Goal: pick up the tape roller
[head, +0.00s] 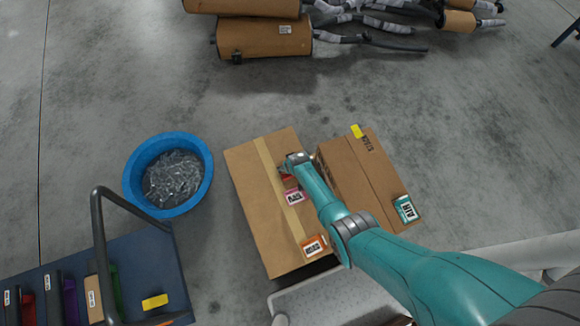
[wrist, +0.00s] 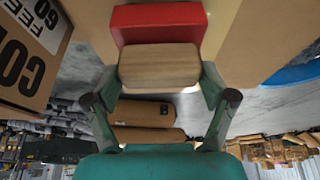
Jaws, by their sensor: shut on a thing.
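The tape roller, a red body with a pale wooden part, shows in the wrist view (wrist: 160,20), with its wooden part between my gripper's fingers (wrist: 160,78). In the head view my gripper (head: 292,170) is over the left cardboard box (head: 262,215), and a small red part of the tape roller (head: 290,182) shows beside it. My gripper is shut on the tape roller. I cannot tell whether the roller touches the box top. My arm hides part of the boxes.
A second cardboard box (head: 365,180) stands at the right, with a teal-labelled pack (head: 404,208) at its corner. Pink-labelled (head: 295,198) and orange-labelled (head: 313,246) packs lie on the left box. A blue tub (head: 135,190) and a dark blue cart (head: 140,260) stand left. Mufflers (head: 265,38) lie beyond clear floor.

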